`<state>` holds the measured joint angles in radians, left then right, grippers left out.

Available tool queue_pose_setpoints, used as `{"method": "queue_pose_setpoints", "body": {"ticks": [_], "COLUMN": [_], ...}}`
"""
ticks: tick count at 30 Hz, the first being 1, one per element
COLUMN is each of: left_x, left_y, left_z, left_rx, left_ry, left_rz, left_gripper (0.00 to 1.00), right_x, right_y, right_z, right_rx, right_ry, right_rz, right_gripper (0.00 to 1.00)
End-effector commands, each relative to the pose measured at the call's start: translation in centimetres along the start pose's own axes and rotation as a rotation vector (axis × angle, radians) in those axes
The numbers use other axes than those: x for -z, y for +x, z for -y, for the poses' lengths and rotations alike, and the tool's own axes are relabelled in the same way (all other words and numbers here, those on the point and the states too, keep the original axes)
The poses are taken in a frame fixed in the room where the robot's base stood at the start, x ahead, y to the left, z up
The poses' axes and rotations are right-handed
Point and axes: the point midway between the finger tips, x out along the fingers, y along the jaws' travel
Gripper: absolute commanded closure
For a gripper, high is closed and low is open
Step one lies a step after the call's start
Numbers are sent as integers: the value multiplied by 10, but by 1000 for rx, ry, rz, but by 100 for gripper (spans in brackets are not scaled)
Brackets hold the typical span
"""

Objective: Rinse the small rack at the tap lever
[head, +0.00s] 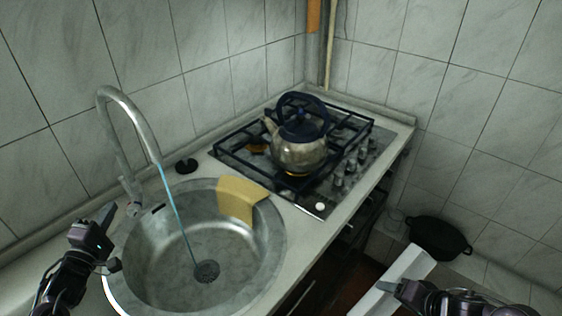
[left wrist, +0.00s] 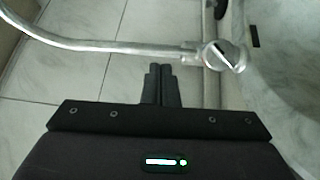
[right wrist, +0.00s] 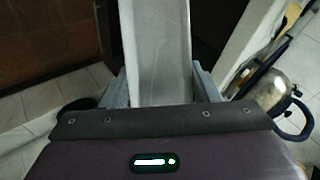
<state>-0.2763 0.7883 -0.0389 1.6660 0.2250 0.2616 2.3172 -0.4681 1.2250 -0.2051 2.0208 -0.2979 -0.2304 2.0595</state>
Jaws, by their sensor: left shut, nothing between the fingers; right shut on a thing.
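The small rack appears as a pale grey, long flat piece (head: 405,275). It also fills the upper middle of the right wrist view (right wrist: 157,45). My right gripper (head: 392,288) is shut on it, to the right of the counter. The metal tap (head: 127,95) arches over the sink, and a thin blue stream (head: 178,210) runs from its spout to the drain. The tap lever (head: 131,192) is at the tap's base; the tap's base joint also shows in the left wrist view (left wrist: 224,56). My left gripper (head: 105,222) is shut and empty, just left of the lever.
The round steel sink (head: 272,235) has a yellow cloth-like piece (head: 238,198) over its far rim. A kettle (head: 300,145) stands on the gas hob (head: 232,150) behind it. A black pot (head: 440,238) sits low at the right. Tiled walls close off the back.

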Motion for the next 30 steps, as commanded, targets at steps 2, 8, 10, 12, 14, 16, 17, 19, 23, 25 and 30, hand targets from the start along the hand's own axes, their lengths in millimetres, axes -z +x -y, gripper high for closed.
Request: {"method": "queue_pose_setpoints", "body": {"ticks": [2,8,10,12,14,16,17,19,23,25,30], "left_x": [1,0,0,0,0,0,0,0,0,0,2], "left_y": [14,38,44,48,50,51,52,52,52,52,62], "left_z": [-3,-2,-2,-1,-1,0,0,0,0,0,-3], "left_rx": [-3,-2,-1,-1,0,1,1,1,1,1,-3], "left_ry": [2,0,-1,-1,-1,-1,-1,-1,-1,-1,-5], "left_rz": [-1,-1,-1,-1,-1,-1,0,0,0,0,-5], "left_gripper": [100,100,100,100,100,100,100,100,100,100,100], "right_x": [1,3,3,3,4,4,4,4,4,4,4], "right_y": [-2,-6,-6,-7,-7,-7,-7,-7,-7,-7,-9], "right_z": [2,5,6,6,6,6,6,6,6,6,8], "right_rx": [1,1,1,1,1,1,1,1,1,1,1], "right_ry": [0,0,0,0,0,0,0,0,0,0,0], "right_rz": [-1,-1,-1,-1,-1,-1,-1,-1,-1,-1,-1], "right_gripper": [71,71,71,71,71,71,71,71,71,71,71]}}
